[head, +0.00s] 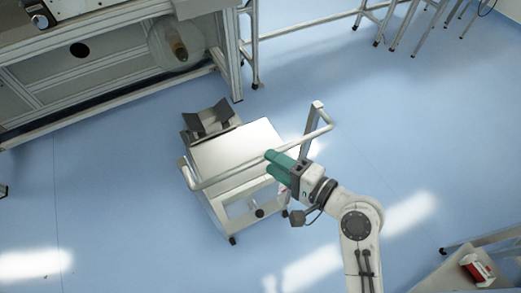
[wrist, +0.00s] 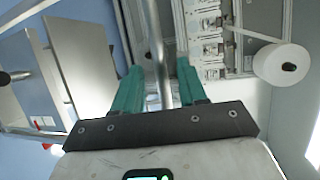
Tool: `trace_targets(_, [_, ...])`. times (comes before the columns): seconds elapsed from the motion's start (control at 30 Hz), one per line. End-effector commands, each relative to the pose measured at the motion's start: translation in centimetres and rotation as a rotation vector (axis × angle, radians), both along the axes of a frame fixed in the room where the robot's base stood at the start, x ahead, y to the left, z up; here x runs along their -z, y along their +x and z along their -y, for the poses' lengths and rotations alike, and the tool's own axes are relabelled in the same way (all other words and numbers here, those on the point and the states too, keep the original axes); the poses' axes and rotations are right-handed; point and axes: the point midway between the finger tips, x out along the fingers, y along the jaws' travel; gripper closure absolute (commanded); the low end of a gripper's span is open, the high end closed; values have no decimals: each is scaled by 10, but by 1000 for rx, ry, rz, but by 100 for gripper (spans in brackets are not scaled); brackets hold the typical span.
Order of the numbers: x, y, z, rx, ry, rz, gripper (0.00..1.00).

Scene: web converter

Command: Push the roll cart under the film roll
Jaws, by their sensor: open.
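The roll cart (head: 240,148) stands on the blue floor in the head view, with a flat pale top, a dark V-shaped cradle (head: 210,121) at its far end and a tubular handle (head: 222,177) on the near side. The film roll (head: 176,44), pale and translucent with a brown core, hangs on the machine beyond the cart, up and left. My gripper (head: 269,162) has green fingers and is open at the handle. In the wrist view, a grey bar (wrist: 157,45) shows between the fingers of my gripper (wrist: 160,70); I cannot tell whether they touch it.
The machine frame (head: 100,85) fills the upper left, with a leg near the cart's far side. A white roll (wrist: 282,64) shows on machinery in the wrist view. A table with a red item (head: 476,268) is at lower right. Floor is clear left and right of the cart.

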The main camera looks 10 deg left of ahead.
Motion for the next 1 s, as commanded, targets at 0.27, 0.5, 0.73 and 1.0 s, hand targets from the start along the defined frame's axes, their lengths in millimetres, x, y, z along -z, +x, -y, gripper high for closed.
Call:
trace_targets(0.27, [7, 24, -37, -2, -1, 0, 58])
trace_targets(0.5, [11, 31, -48, -2, -3, 0, 58])
trace_targets(0.73, [11, 31, -49, -1, -3, 1, 58])
trace_targets(1.0, [11, 31, -48, -1, -3, 1, 82])
